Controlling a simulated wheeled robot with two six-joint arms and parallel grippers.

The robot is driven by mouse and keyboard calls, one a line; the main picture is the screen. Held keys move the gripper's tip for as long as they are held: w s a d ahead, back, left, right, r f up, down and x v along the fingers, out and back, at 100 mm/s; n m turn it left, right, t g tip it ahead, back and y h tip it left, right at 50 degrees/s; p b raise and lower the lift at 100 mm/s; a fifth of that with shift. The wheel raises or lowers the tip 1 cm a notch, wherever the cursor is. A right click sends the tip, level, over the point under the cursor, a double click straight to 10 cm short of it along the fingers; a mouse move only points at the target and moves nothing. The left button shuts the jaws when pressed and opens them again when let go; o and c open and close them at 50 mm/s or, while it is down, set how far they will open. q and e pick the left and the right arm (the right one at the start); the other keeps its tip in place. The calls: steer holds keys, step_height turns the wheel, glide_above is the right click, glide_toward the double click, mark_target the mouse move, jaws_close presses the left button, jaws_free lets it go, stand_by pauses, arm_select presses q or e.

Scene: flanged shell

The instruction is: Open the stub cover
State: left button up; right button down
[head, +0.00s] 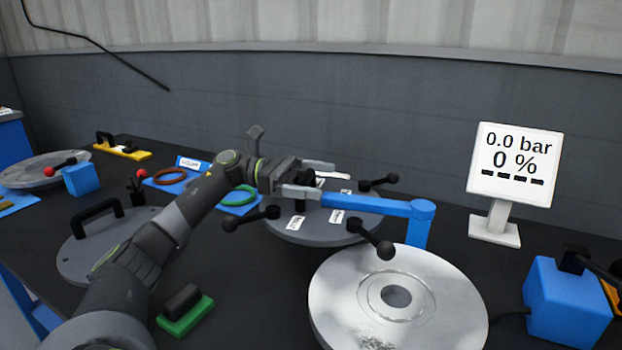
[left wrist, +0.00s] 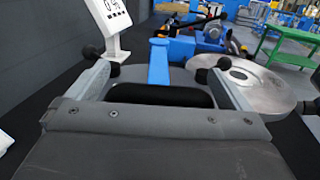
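The cover (head: 318,234) is a grey disc with white labels and black-knobbed clamp levers, lying flat on the dark table. A blue hinge arm (head: 362,204) runs from above it to a blue post at right; the arm also shows in the left wrist view (left wrist: 158,66). My left gripper (head: 318,178) is over the cover with fingers spread. In the left wrist view, a black bar (left wrist: 160,96) lies crosswise between the fingers; I cannot tell whether they touch it. Black knobs (left wrist: 92,52) show just beyond the fingertips. My right gripper is not in view.
A silver flanged disc (head: 455,297) with a central hole stands in front of the hinge post. A white display (head: 515,163) reads 0.0 bar and 0 %. A blue box (head: 566,305) stands at right. A grey handled lid (head: 75,258) and green block (head: 187,322) lie at left.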

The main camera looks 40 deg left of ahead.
arm_select(q)
steer(key=b+v, duration=0.1)
steer(key=v, duration=1.6)
steer(key=shift+a+b, duration=0.2)
steer(key=shift+b, duration=0.15)
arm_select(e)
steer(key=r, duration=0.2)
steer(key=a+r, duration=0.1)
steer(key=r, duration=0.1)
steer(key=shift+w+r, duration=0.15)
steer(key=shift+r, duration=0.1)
